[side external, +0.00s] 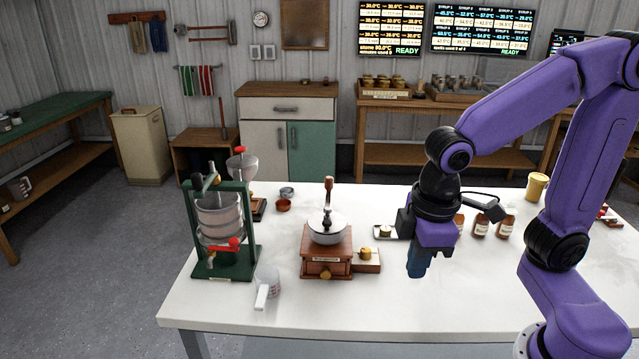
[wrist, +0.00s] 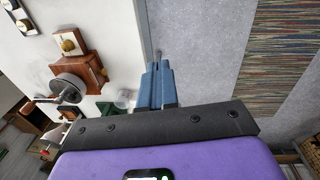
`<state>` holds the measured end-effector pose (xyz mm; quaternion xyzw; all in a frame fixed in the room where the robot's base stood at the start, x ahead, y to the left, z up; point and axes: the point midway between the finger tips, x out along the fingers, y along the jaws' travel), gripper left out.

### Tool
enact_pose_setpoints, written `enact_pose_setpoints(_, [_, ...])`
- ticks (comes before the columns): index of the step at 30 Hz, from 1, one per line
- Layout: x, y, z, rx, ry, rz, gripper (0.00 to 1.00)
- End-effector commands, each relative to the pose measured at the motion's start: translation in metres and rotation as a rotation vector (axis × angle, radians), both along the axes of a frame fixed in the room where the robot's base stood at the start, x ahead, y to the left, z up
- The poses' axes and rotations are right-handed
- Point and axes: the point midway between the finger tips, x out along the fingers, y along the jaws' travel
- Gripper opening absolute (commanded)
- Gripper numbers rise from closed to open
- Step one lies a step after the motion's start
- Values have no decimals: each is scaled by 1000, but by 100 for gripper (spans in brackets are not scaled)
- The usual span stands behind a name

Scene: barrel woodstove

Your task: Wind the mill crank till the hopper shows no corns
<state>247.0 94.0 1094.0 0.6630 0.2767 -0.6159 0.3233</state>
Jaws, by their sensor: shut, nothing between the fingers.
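The mill (side external: 326,252) is a wooden box with a grey metal hopper (side external: 328,229) and a crank with an upright wooden knob (side external: 328,187) on top. It stands on the white table left of my gripper. The mill also shows at the left of the wrist view (wrist: 90,70). The hopper's inside is not visible, so I cannot tell whether corns are in it. My gripper (side external: 417,266) points down, to the right of the mill and apart from it. Its blue fingers (wrist: 160,85) are shut together with nothing between them.
A green press (side external: 219,230) and a clear cup (side external: 267,285) stand left of the mill. Small brown bottles (side external: 481,226) stand behind my gripper.

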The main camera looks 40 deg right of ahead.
Motion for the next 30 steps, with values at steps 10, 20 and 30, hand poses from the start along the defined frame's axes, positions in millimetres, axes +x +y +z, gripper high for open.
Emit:
enact_pose_setpoints(10, [148,36,20,-85,-141,-384,0])
enact_pose_setpoints(20, [278,23,25,-171,-298,-767,0])
enact_pose_setpoints(30, [373,-27,19,-257,-470,-1140,0])
